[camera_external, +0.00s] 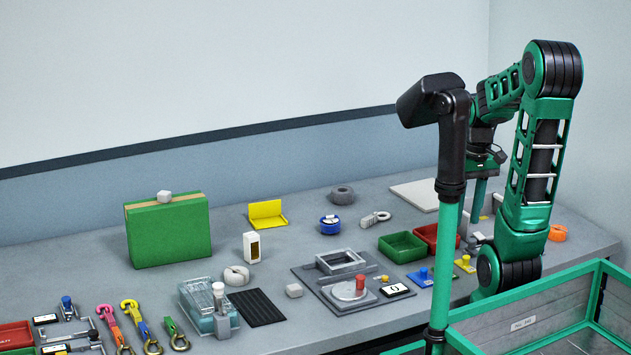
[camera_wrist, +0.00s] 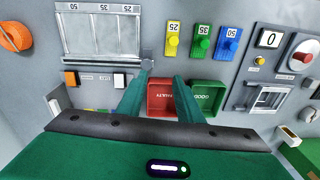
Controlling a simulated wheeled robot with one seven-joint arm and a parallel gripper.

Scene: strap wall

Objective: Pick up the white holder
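The likely white holder (camera_external: 251,247) is a small upright white block with a dark brownish opening in its front. It stands on the grey bench, left of centre in the external view. It appears to show in the wrist view at the right edge as a white block (camera_wrist: 287,134). My gripper (camera_wrist: 164,76) has its two green fingers apart with nothing held between them. In the external view my gripper (camera_external: 484,212) points down over the right part of the bench, far to the right of the holder. My arm partly hides it there.
Red bin (camera_external: 437,238) and green bin (camera_external: 401,247) lie near my gripper. A grey fixture (camera_external: 312,290) and a yellow bracket (camera_external: 267,214) are near the holder. A green case (camera_external: 168,230) stands to its left. Straps, a clear box (camera_external: 194,310) and a green-framed crate (camera_external: 540,300) are in front.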

